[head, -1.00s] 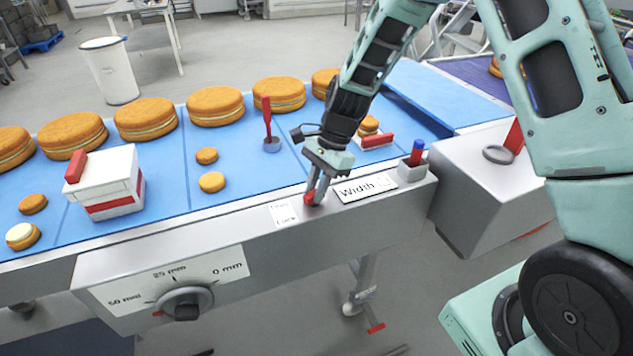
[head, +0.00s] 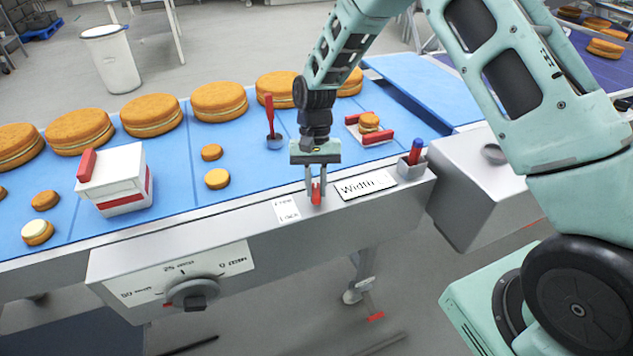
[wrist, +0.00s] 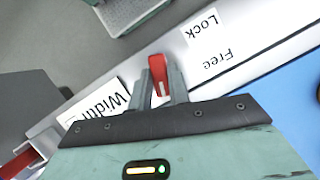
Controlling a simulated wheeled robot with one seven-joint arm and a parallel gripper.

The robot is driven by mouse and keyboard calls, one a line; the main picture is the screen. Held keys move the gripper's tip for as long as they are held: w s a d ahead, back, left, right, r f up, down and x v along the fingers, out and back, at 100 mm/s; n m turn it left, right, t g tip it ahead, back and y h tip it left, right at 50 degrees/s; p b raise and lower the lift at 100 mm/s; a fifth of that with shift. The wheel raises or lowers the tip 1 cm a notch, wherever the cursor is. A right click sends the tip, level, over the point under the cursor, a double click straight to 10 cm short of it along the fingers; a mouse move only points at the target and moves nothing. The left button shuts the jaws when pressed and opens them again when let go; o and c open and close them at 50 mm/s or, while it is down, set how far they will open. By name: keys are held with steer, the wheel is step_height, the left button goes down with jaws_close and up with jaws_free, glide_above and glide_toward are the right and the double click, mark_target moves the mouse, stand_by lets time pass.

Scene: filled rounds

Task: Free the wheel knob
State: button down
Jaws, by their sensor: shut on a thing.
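My gripper (head: 316,180) points down at the conveyor's front rail, its fingers shut on a small red lever (head: 317,196). In the wrist view the red lever (wrist: 158,72) stands between the fingertips (wrist: 161,90). A white label (head: 287,210) reading Free and Lock lies just left of the lever; both words read clearly in the wrist view (wrist: 215,42). A grey dial knob (head: 193,293) sits on the front panel below, beside a scale of 50, 25 and 0 mm. The fingers partly hide the lever's base.
A Width plate (head: 365,186) lies right of the lever, with a grey holder (head: 411,170) beyond it. A white and red box (head: 112,180) stands on the blue belt (head: 180,185) at left. Large round cakes (head: 150,115) line the back. A red-handled tool (head: 270,122) stands behind.

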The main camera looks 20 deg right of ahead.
steer(key=shift+n+h, duration=0.7)
steer(key=shift+n, duration=1.1)
steer(key=c, duration=1.3)
jaws_free()
steer(key=b+v, duration=0.2)
steer(key=v, duration=1.5)
steer(key=shift+w+a+r+b, duration=0.1)
steer(key=shift+w+r+b, duration=0.05)
steer(key=shift+b, duration=0.15)
